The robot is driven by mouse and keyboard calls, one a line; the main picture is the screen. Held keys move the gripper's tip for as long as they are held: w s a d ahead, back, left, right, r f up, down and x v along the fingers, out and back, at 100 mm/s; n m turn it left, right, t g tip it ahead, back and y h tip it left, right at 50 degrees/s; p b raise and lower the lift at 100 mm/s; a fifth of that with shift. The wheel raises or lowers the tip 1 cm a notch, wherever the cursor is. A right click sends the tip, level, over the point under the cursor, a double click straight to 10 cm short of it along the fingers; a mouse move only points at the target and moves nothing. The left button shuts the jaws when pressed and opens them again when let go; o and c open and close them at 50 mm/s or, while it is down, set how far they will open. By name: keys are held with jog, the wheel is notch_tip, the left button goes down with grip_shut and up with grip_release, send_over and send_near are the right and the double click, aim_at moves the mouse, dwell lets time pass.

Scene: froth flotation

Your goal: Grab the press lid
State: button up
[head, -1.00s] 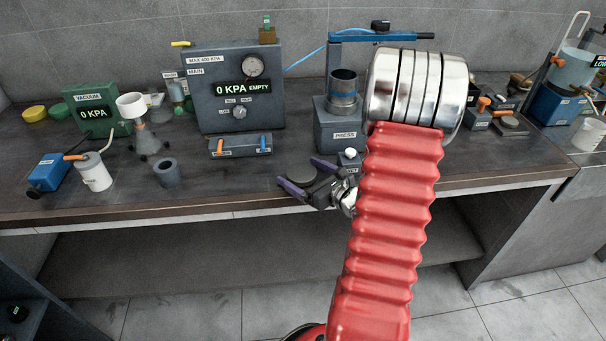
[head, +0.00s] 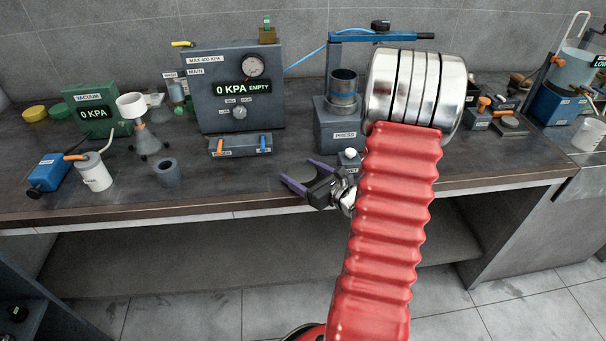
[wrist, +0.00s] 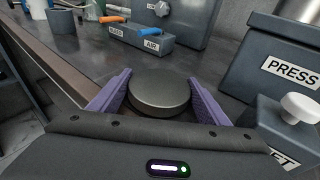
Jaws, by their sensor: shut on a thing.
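The press lid, a dark round disc (wrist: 160,96), sits between the two purple fingers of my gripper (wrist: 160,98) in the wrist view. The fingers bear on its left and right sides. In the head view my gripper (head: 306,176) is low over the front edge of the bench, pointing left. The lid is hard to make out there against the dark bench top. The press (head: 341,126) stands just behind and right of the gripper, with its open metal cylinder on top. It also shows at the right of the wrist view (wrist: 280,62).
A small box with a white knob (wrist: 300,106) is close on the gripper's right. The valve block (head: 240,145) and the grey gauge panel (head: 222,95) stand behind left. Bench between ring and gripper is clear.

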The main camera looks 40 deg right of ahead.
aim_at(302, 172)
jog(key=c, duration=0.7)
jog(key=shift+o, duration=0.2)
jog(key=shift+r, duration=0.1)
jog(key=shift+r, duration=4.95)
